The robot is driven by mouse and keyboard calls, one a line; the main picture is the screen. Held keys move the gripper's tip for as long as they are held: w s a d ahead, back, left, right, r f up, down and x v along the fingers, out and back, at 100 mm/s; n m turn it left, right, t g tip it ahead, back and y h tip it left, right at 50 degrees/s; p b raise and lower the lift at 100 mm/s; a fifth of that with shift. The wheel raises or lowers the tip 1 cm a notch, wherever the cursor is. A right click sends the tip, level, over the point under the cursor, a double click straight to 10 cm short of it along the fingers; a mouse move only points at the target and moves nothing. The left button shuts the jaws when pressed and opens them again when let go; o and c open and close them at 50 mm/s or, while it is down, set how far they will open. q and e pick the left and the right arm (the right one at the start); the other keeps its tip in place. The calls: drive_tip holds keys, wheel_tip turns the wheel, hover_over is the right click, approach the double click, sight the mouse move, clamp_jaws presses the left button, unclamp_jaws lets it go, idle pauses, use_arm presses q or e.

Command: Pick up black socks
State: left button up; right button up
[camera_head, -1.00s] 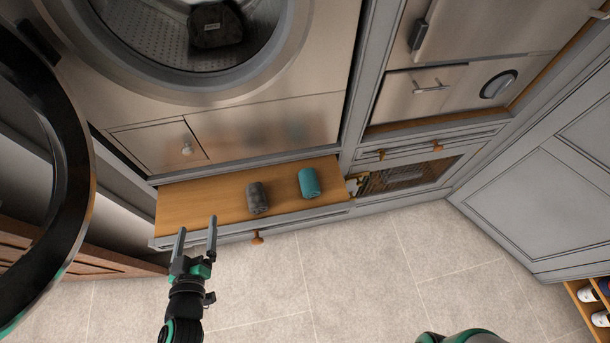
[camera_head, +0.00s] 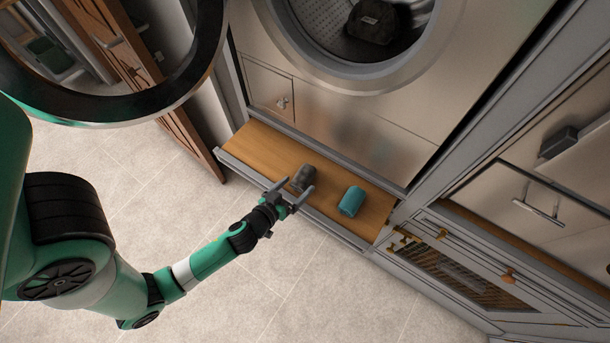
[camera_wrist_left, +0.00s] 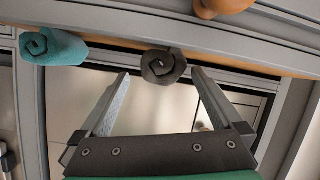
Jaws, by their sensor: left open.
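The dark grey-black rolled socks (camera_head: 303,175) lie on the wooden drawer board below the washer. In the left wrist view the dark roll (camera_wrist_left: 163,65) shows its spiral end, between and just beyond the fingertips. My left gripper (camera_head: 298,188) is open and empty at the drawer's front edge, its fingers on either side of the roll's near end; whether they touch it I cannot tell. A teal roll (camera_head: 351,201) lies to the right of the dark one, and in the left wrist view it (camera_wrist_left: 50,47) is at the upper left. My right gripper is out of view.
The pulled-out drawer (camera_head: 255,150) has a raised grey front rail. The open washer (camera_head: 395,75) holds a black bundle (camera_head: 374,22). Its round door (camera_head: 130,108) swings out at the upper left. A grey cabinet with a mesh front (camera_head: 460,273) stands right. The floor is clear.

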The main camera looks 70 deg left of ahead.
sight(304, 178)
use_arm(q)
drive_tip(key=shift+w+a, duration=0.2)
drive_tip(key=shift+w, duration=0.05)
drive_tip(key=p+x, duration=0.1)
drive_tip(key=x, duration=0.3)
drive_tip(key=shift+w+a+f, duration=0.15)
drive_tip(key=shift+w+a, duration=0.1)
drive_tip(key=c, duration=1.1)
